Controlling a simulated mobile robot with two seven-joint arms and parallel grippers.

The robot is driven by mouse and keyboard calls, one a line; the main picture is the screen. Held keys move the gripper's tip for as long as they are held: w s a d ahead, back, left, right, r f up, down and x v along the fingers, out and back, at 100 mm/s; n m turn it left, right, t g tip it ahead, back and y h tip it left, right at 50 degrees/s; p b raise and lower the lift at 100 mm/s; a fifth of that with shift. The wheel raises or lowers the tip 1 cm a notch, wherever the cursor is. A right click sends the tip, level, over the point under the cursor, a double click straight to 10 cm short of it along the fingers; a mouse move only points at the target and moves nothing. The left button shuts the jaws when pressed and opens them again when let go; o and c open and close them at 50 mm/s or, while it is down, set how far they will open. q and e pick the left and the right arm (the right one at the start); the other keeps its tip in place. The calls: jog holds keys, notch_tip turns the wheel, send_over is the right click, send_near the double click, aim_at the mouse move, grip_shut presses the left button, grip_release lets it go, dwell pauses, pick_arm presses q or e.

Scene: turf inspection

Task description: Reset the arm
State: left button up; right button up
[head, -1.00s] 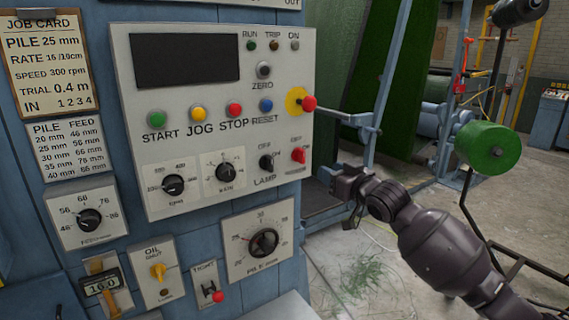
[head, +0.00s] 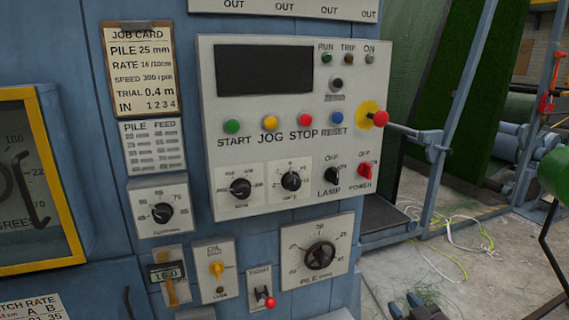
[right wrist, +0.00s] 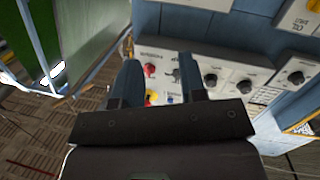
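My right gripper (right wrist: 158,72) is open in the right wrist view, its two dark fingers apart with nothing held between them. Beyond the fingers the control panel appears upside down, with the red POWER switch (right wrist: 150,70) and the blue RESET button (right wrist: 170,99) seen through the gap. In the head view the RESET button (head: 337,118) is on the grey control panel (head: 215,190), right of the red STOP button (head: 305,120). My left gripper is in neither view.
A red mushroom knob on a yellow disc (head: 371,116) juts from the panel's right side. A pile dial (head: 320,255) and a small red-tipped toggle (head: 265,298) are below. Loose cables (head: 450,240) lie on the floor to the right. A green roll (head: 555,175) stands at the right edge.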

jog(key=s+d+f+m+g+h, duration=0.1)
jog(key=s+f+m+g, duration=0.1)
jog(key=s+f, duration=0.7)
jog(key=s+f+m+g+h, duration=0.2)
jog(key=s+f, duration=0.7)
jog(key=s, duration=0.5)
jog(key=shift+d, duration=0.4)
jog(key=shift+w+f, duration=0.1)
